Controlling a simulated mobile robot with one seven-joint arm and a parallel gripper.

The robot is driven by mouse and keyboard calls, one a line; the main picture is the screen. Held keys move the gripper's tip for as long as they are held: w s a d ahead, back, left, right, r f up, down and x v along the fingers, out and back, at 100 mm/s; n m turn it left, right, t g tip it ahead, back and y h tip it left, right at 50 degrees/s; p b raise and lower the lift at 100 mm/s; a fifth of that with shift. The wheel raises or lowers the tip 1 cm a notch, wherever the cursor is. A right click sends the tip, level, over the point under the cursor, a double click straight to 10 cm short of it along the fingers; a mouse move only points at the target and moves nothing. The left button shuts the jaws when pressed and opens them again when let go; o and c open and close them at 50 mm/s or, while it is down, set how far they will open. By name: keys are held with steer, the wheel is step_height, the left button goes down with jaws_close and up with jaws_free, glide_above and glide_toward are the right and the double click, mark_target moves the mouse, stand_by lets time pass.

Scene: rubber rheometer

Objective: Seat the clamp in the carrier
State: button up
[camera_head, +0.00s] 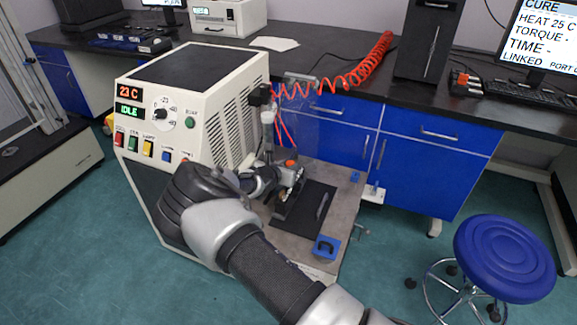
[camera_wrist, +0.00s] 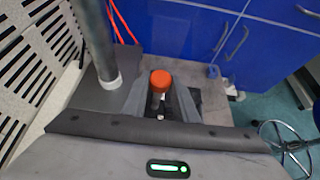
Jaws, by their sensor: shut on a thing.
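My gripper (camera_head: 290,177) is over the grey platform at the machine's side. In the wrist view its two fingers (camera_wrist: 161,105) are shut on the orange-capped clamp (camera_wrist: 161,80). The clamp's orange top also shows in the head view (camera_head: 291,163). Its lower part is mostly hidden by the fingers and wrist. A dark flat plate or mat (camera_head: 312,212) lies below and right of the gripper. I cannot tell which part is the carrier, or whether the clamp touches anything beneath it.
The cream machine (camera_head: 190,85) reads 23 C and IDLE. A vertical grey rod (camera_wrist: 98,45) stands close left of my fingers. A blue block (camera_head: 326,246) sits at the platform's front corner. A red coiled hose (camera_head: 350,78) hangs behind. A blue stool (camera_head: 505,255) stands right.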

steer(key=shift+f+b, duration=0.35)
steer(key=shift+f, duration=0.25)
steer(key=o, duration=1.1)
steer(key=shift+f, duration=0.1)
steer(key=p+v, duration=0.4)
steer(key=v, duration=1.3)
steer(key=shift+s, duration=0.2)
steer(key=shift+a, duration=0.1)
